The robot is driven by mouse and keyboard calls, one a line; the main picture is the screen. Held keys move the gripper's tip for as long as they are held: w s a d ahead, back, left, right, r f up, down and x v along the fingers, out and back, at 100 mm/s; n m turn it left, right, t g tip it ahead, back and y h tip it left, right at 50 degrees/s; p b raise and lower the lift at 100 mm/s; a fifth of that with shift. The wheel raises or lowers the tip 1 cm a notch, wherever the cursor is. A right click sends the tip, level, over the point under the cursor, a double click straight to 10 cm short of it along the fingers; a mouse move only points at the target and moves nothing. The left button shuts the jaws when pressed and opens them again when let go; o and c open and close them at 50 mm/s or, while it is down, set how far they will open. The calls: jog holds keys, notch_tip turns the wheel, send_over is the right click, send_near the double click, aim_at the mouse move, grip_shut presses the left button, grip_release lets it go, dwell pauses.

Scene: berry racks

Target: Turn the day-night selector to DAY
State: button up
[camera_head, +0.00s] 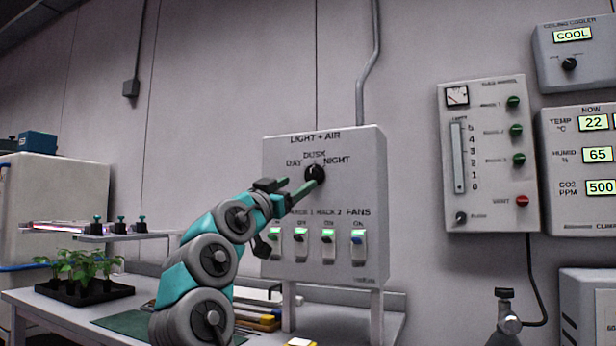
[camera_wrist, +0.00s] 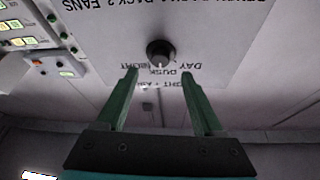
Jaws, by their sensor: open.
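The day-night selector is a round black knob (camera_head: 315,173) on the grey LIGHT + AIR panel (camera_head: 350,222). Its labels run DAY at left, DUSK on top and NIGHT at right. In the wrist view the knob (camera_wrist: 160,53) shows upside down, and its pale mark appears to point to DUSK. My gripper (camera_head: 302,182) is open, with its green fingers reaching toward the knob. In the wrist view my gripper (camera_wrist: 159,72) has one fingertip on each side of the picture line to the knob, with nothing between them. The gap to the knob is hard to judge.
Several rocker switches (camera_head: 328,242) sit below the knob, with my arm close to the left ones. A gauge panel (camera_head: 488,155) and a display box (camera_head: 590,165) hang at right. Seedlings in a black tray (camera_head: 85,292) stand on the bench at left.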

aim_at(310, 175)
jog(key=p+x, duration=0.1)
jog(key=x, duration=0.4)
jog(key=shift+w+d+r+p, duration=0.15)
jog(key=shift+w+r+p, duration=0.05)
jog(key=shift+w+p, duration=0.15)
grip_shut()
dwell(0.3)
